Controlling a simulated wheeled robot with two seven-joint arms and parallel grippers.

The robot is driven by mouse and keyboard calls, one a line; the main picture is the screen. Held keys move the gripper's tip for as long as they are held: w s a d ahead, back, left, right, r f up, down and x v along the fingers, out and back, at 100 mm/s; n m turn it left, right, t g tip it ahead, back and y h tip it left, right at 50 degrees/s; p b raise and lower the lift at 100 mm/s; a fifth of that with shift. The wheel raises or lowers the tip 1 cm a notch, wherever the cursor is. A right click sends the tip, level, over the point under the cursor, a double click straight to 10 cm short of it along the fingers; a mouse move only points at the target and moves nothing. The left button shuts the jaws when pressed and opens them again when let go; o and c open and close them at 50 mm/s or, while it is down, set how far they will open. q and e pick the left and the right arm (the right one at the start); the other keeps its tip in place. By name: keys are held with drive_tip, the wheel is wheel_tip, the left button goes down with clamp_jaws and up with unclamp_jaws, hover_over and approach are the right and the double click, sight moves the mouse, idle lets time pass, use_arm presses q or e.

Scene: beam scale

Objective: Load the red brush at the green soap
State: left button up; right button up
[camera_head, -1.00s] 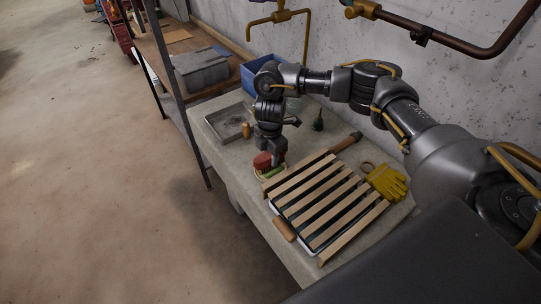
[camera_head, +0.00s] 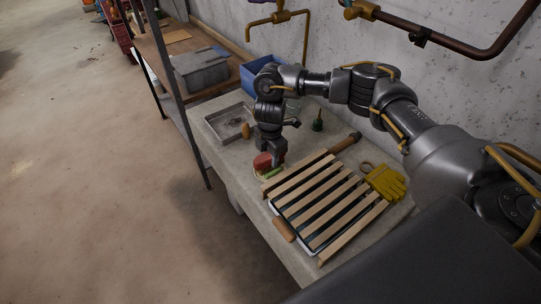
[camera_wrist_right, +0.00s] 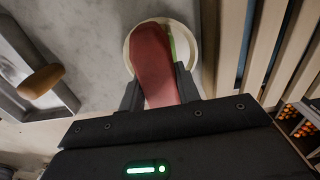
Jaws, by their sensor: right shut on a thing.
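My right gripper (camera_head: 274,158) points down over the worktable and is shut on the red brush (camera_head: 262,161). In the right wrist view the red brush (camera_wrist_right: 153,58) sits between the fingers (camera_wrist_right: 158,88) and reaches over a round, pale-rimmed dish (camera_wrist_right: 192,50). The green soap (camera_wrist_right: 174,44) shows as a strip beside the brush inside that dish; the brush hides the rest. In the head view the green soap (camera_head: 272,173) shows just below the brush. I cannot tell whether brush and soap touch. My left gripper is not in view.
A slatted wooden rack (camera_head: 325,205) lies close to the right of the dish. A grey metal tray (camera_head: 213,116) with a wooden-handled thing (camera_head: 246,130) is behind left. Yellow gloves (camera_head: 386,182), a dark green bottle (camera_head: 317,121) and a brown block (camera_head: 284,229) lie around.

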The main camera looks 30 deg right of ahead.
drive_tip(key=shift+f, duration=0.4)
drive_tip(key=shift+s, duration=0.1)
idle(1.6)
wheel_tip(320, 180, up, 7)
drive_tip(key=p, duration=0.7)
drive_tip(key=shift+p, duration=0.3)
